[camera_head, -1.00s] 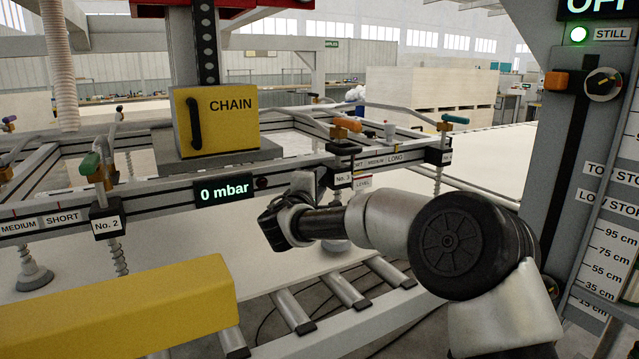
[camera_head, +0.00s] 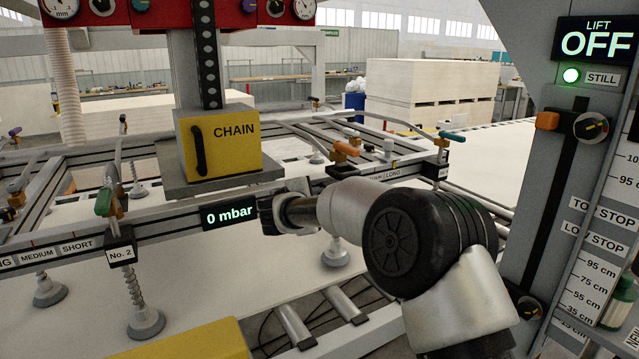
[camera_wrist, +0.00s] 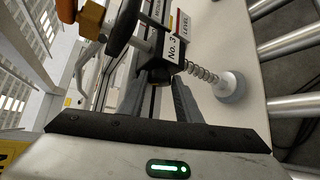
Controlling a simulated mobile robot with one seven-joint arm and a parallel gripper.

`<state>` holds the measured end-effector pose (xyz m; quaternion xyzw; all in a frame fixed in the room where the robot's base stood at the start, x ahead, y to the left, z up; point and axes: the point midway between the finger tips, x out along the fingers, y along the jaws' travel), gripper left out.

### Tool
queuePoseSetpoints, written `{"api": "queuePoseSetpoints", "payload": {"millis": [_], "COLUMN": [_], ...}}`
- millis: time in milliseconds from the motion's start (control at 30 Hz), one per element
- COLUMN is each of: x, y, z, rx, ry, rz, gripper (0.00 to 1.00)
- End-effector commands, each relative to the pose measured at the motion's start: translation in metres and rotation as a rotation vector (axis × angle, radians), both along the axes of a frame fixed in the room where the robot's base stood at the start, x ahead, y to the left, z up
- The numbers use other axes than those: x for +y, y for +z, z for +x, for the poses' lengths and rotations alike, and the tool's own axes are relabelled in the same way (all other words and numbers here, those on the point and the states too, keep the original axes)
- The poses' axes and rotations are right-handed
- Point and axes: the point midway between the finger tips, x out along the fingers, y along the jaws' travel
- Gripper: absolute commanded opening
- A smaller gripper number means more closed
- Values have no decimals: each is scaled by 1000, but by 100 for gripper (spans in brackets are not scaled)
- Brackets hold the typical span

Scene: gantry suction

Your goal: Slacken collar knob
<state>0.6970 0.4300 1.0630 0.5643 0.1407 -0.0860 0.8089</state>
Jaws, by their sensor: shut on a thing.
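In the wrist view the No. 3 collar (camera_wrist: 175,48) sits on the beam, with a white label and a LEVEL tag. My gripper (camera_wrist: 160,84) reaches the collar, its two grey fingers on either side of a small dark knob (camera_wrist: 159,76). The fingers are shut on this knob, which they partly hide. A spring and grey suction cup (camera_wrist: 229,86) hang beside the collar. In the head view my gripper (camera_head: 268,214) is at the front beam, right of the 0 mbar display (camera_head: 229,215); its fingertips and the No. 3 collar are hidden there.
The No. 2 collar (camera_head: 121,253) with its green-handled valve is to the left. A yellow CHAIN box (camera_head: 220,142) stands behind the beam. The control column (camera_head: 570,180) at right reads LIFT OFF, STILL. Rollers (camera_head: 345,305) and a pale board lie below.

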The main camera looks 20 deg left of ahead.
Motion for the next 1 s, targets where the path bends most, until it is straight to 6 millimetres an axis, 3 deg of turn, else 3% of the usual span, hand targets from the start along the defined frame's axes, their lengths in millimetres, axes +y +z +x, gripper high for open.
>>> {"api": "queuePoseSetpoints", "payload": {"millis": [67, 900, 933, 1000], "x": [2, 2, 2, 2], "y": [12, 5, 5, 5], "z": [0, 2, 2, 2], "rx": [29, 121, 121, 121], "ry": [1, 1, 1, 1], "rz": [-36, -146, -146, -146], "gripper": [8, 8, 34, 46]}}
